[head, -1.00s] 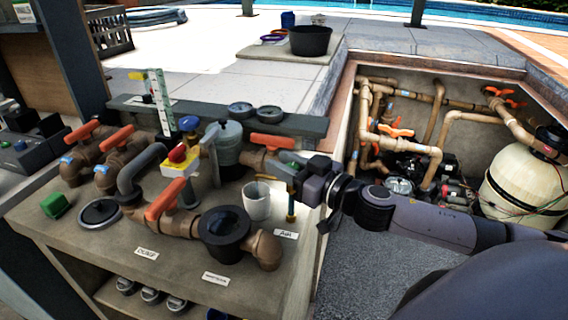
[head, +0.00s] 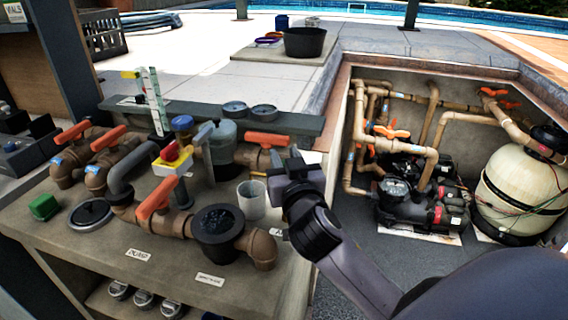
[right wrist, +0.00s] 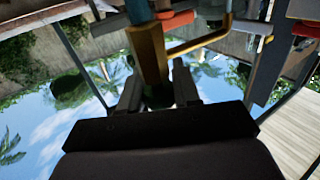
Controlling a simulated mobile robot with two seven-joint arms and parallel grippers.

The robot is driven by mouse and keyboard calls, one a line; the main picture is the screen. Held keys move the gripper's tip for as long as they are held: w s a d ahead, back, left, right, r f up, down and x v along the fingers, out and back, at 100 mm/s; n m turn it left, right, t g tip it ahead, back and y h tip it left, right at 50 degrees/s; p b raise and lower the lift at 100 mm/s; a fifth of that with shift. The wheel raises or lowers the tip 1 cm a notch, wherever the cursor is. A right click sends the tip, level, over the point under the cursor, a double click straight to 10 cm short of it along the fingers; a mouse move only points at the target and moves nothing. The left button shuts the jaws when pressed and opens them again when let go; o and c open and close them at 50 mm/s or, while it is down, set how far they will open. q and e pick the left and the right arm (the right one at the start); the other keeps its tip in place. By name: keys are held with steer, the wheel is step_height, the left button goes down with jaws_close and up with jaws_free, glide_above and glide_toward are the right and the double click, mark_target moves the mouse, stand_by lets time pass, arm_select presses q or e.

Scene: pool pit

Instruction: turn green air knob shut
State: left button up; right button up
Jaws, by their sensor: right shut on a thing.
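My right gripper (head: 280,172) is at the right end of the bench, beside the white cup, and hides the green air knob in the head view. In the right wrist view its fingers (right wrist: 158,90) are closed around a dark, greenish knob (right wrist: 158,97), which is in shadow. A brass valve body (right wrist: 149,52) rises just beyond the fingertips. The knob's turn angle cannot be made out. My left gripper is not in view.
A white cup (head: 251,201) stands just left of the gripper. An orange-handled valve (head: 268,139) is close behind it. A black-capped pipe fitting (head: 219,224) is in front to the left. The pump pit with a cream filter tank (head: 525,190) lies right.

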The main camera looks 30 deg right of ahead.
steer(key=shift+d+r+m+h, duration=0.15)
steer(key=shift+r+m+h, duration=0.3)
steer(key=shift+h, duration=0.15)
steer(key=o, duration=1)
steer(key=shift+f, duration=0.2)
steer(key=shift+s+a+f+b, duration=0.15)
steer(key=shift+s+a+b, duration=0.1)
steer(key=shift+s+b, duration=0.1)
steer(key=shift+b+v, duration=0.75)
steer(key=shift+v, duration=2.45)
steer(key=shift+r, duration=0.25)
